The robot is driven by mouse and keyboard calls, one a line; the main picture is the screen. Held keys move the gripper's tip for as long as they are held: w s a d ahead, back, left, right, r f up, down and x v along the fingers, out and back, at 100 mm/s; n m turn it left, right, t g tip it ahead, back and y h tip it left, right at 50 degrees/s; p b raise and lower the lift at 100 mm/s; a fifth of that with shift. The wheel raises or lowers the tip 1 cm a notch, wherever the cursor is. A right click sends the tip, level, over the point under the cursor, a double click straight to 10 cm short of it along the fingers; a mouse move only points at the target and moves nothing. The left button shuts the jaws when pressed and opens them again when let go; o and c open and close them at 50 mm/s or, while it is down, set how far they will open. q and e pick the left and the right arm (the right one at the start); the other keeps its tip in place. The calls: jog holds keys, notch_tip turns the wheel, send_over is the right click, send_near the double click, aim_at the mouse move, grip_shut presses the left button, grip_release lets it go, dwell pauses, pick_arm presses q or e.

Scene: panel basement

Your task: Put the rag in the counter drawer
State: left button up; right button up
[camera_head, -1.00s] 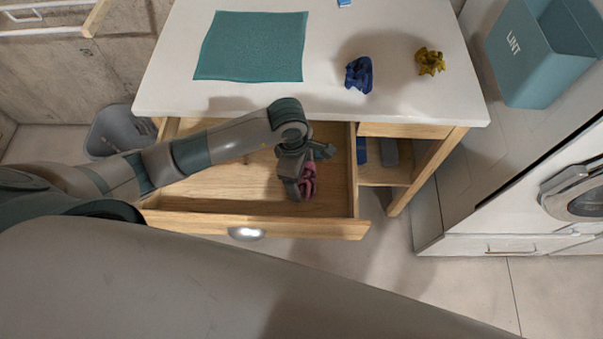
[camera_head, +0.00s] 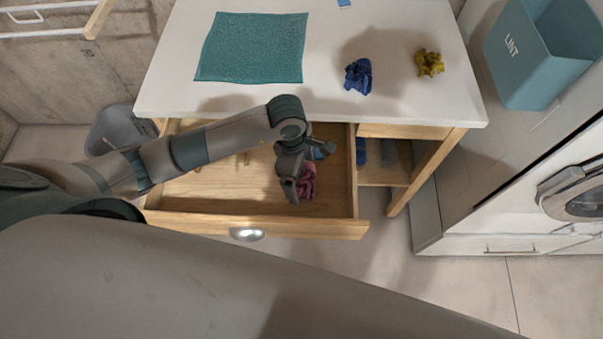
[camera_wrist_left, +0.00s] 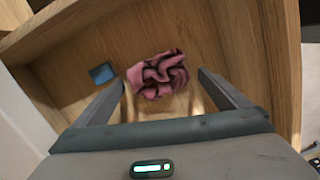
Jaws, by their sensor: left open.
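A crumpled pink rag (camera_head: 307,181) lies on the floor of the open counter drawer (camera_head: 210,190), near its right side. The rag also shows in the left wrist view (camera_wrist_left: 159,75), between and just beyond the fingertips. My left gripper (camera_head: 305,170) is open and hangs inside the drawer above the rag. In the head view its fingers partly cover the rag. In the left wrist view the two fingers (camera_wrist_left: 160,88) stand apart on either side of the rag, and no grip shows. My right gripper does not show.
A blue object (camera_wrist_left: 102,73) lies near the rag in the drawer. The white counter top (camera_head: 330,95) holds a teal cloth (camera_head: 252,47), a crumpled blue cloth (camera_head: 359,76) and a yellow one (camera_head: 429,63). A lint bin (camera_head: 535,60) stands right. A grey bin (camera_head: 115,128) stands left.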

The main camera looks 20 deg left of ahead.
pick_arm(q)
notch_tip(320, 180, up, 10)
jog(key=a+p, duration=0.1)
jog(key=p, duration=0.4)
jog(key=shift+r, duration=0.25)
jog(key=shift+s+a+f, duration=0.1)
jog(key=shift+s, duration=0.05)
